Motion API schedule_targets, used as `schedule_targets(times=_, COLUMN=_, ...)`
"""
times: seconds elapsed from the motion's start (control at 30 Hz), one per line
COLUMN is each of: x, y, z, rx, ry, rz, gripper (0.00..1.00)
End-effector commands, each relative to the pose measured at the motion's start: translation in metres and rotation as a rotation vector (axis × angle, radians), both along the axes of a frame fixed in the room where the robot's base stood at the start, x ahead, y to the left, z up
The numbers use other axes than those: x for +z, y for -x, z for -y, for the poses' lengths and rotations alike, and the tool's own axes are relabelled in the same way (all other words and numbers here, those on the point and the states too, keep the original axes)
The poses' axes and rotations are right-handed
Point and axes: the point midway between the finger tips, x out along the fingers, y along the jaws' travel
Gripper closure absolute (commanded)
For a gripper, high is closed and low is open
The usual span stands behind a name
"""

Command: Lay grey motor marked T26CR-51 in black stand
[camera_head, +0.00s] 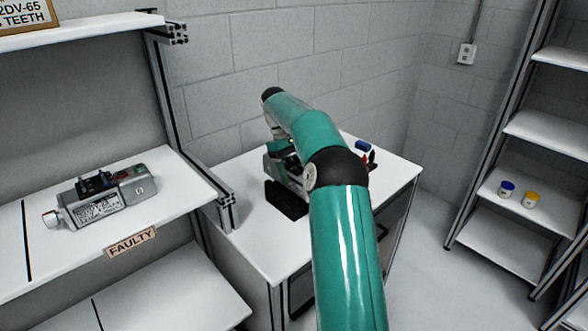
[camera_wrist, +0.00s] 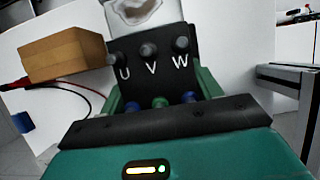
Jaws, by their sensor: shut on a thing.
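My gripper (camera_head: 283,148) is over the white table and partly hidden behind my arm. It is shut on a grey motor (camera_head: 274,168). In the wrist view my gripper's green fingers (camera_wrist: 160,92) stand on both sides of the motor's black terminal block (camera_wrist: 150,68), marked U, V, W. The motor's T26CR-51 marking is not readable. A black block, apparently the stand (camera_head: 286,199), is on the table just below the motor. I cannot tell whether the motor touches it. Another grey motor (camera_head: 110,203) lies on the left shelf above a FAULTY label.
The white table (camera_head: 262,245) has free room at its front. Small blue and red items (camera_head: 363,146) are at its back right. A brown box (camera_wrist: 65,55) and red and black leads show in the wrist view. Shelf posts stand close on the left (camera_head: 224,212).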

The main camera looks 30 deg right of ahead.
Motion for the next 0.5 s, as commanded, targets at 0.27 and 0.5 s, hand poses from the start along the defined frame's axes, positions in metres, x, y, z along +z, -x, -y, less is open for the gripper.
schedule_targets(times=0.27, x=-0.002, y=-0.0003, z=0.0001, rx=0.0, ry=0.002, rz=0.003, gripper=0.83)
schedule_targets(times=0.5, x=-0.0055, y=-0.0002, z=-0.0001, rx=-0.001, ry=0.001, rz=0.003, gripper=0.83)
